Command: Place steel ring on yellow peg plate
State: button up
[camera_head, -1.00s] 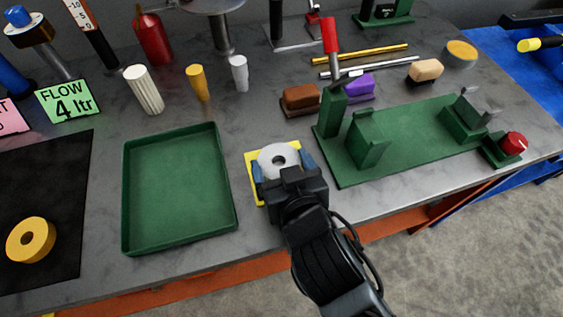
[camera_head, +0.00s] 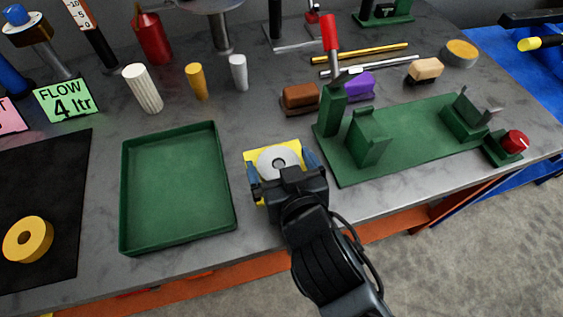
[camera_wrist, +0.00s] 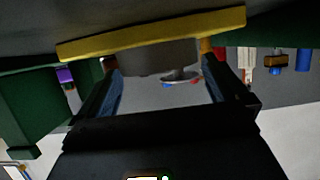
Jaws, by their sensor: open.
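The steel ring (camera_head: 265,162) is a pale grey disc with a hole. It lies flat on the yellow peg plate (camera_head: 292,148), roughly at its middle. The peg itself is not clearly visible. My gripper (camera_head: 281,168) is open, with one blue-padded finger on each side of the ring and a visible gap beside it. In the wrist view, which looks inverted, the ring (camera_wrist: 158,57) rests against the yellow plate (camera_wrist: 85,48) between the open fingers.
A green tray (camera_head: 127,190) stands left of the plate. A green fixture base (camera_head: 410,132) with upright blocks is close on the right. A yellow ring (camera_head: 17,242) lies on a black mat (camera_head: 50,180) at far left. Bare tabletop separates tray and plate.

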jog(key=shift+s+f, duration=0.1)
jog(key=shift+f, duration=0.3)
jog(key=v, duration=0.6)
jog(key=r+v, duration=0.1)
jog(key=v, duration=0.5)
jog(key=shift+r, duration=0.1)
jog(key=shift+d+f, duration=0.2)
jog(key=shift+d, duration=0.15)
jog(key=s+d+r+m+t+h, duration=0.1)
jog(key=s+d+m+h, duration=0.2)
jog(key=s+d, duration=1.4)
jog(key=shift+s+d+r+t+h, duration=0.2)
jog(key=shift+s+r+t+h, duration=0.2)
jog(key=shift+s, duration=0.8)
